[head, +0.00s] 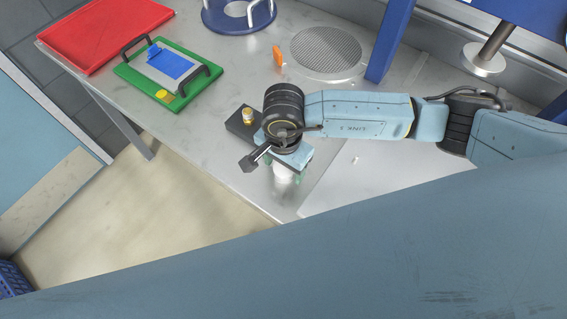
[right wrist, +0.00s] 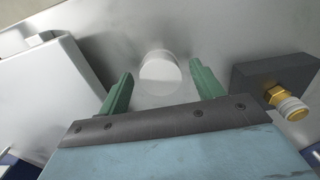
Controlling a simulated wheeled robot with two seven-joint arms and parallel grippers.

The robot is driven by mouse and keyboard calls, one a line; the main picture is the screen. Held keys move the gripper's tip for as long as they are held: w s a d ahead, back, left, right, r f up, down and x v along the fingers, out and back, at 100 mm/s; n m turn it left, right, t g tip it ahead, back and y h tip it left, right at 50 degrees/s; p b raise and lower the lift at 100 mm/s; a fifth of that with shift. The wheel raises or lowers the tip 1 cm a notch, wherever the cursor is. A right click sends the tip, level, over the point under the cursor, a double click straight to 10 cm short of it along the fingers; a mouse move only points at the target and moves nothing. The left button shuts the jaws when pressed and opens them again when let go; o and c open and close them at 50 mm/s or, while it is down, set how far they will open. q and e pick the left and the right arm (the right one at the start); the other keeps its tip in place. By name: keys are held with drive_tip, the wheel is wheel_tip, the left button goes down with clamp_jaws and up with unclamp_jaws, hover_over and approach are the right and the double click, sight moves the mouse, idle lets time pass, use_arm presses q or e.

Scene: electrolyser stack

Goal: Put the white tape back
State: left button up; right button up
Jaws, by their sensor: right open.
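A white round object (right wrist: 160,74), which looks like the white tape, sits on the grey metal bench top in the right wrist view. In the head view the white tape (head: 283,174) shows partly under my right gripper (head: 285,169), near the bench's front edge. My right gripper is open, with its green fingers on either side of the tape; it also shows in the right wrist view (right wrist: 162,80). I cannot tell whether the fingers touch the tape. My left gripper is not in view.
A dark block (head: 239,122) with a brass fitting (head: 248,115) stands just left of my right gripper. A green tray (head: 125,75) with black handles and a red tray (head: 75,48) lie at the far left. A round perforated plate (head: 325,50) and an orange piece (head: 277,56) lie behind.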

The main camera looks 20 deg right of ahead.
sight(284, 169)
drive_tip(key=shift+r, duration=0.1)
wheel_tip(284, 169, up, 12)
drive_tip(key=shift+b, duration=0.3)
